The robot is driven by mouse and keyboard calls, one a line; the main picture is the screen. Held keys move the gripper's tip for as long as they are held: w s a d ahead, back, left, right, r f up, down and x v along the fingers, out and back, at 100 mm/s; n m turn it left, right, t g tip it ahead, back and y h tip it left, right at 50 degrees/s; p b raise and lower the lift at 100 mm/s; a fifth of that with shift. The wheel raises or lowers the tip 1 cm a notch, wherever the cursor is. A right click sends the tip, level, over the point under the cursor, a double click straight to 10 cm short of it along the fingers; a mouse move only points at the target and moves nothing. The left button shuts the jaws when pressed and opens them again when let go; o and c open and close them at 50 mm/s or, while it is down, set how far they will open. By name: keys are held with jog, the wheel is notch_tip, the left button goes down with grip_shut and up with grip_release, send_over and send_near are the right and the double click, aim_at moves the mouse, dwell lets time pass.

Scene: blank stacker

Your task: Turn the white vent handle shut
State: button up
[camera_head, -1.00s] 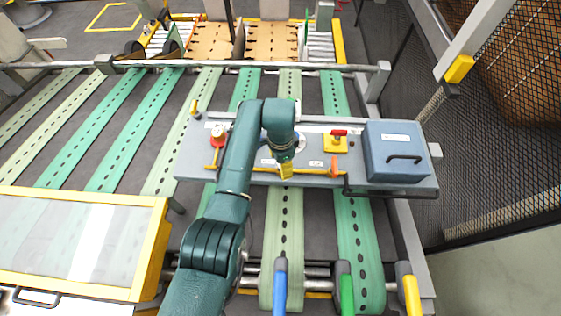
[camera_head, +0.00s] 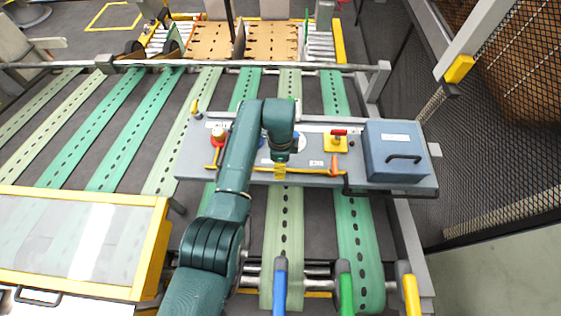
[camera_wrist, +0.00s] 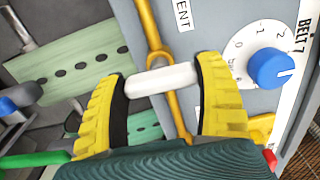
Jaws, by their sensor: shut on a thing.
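The white vent handle (camera_wrist: 162,80) is a short white bar on a yellow pipe (camera_wrist: 148,25), seen in the wrist view. My gripper (camera_wrist: 163,70) has its two yellow fingers at the ends of the bar, shut on it. A cut-off label ending in "ENT" (camera_wrist: 183,14) is beside the pipe. In the head view my gripper (camera_head: 280,173) is at the front edge of the grey panel (camera_head: 195,165). There the handle is hidden by my gripper.
A blue knob (camera_wrist: 269,68) on a numbered dial, labelled BELT 7, is close to the right finger. On the panel are a red-handled switch (camera_head: 338,133), an orange lever (camera_head: 334,163) and a blue-grey box (camera_head: 395,165). Green belts run underneath.

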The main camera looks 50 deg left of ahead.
jog(key=shift+w+r, duration=0.15)
jog(key=shift+r, duration=0.1)
jog(key=o, duration=1.2)
jog(key=shift+f, duration=0.15)
notch_tip(320, 180, up, 12)
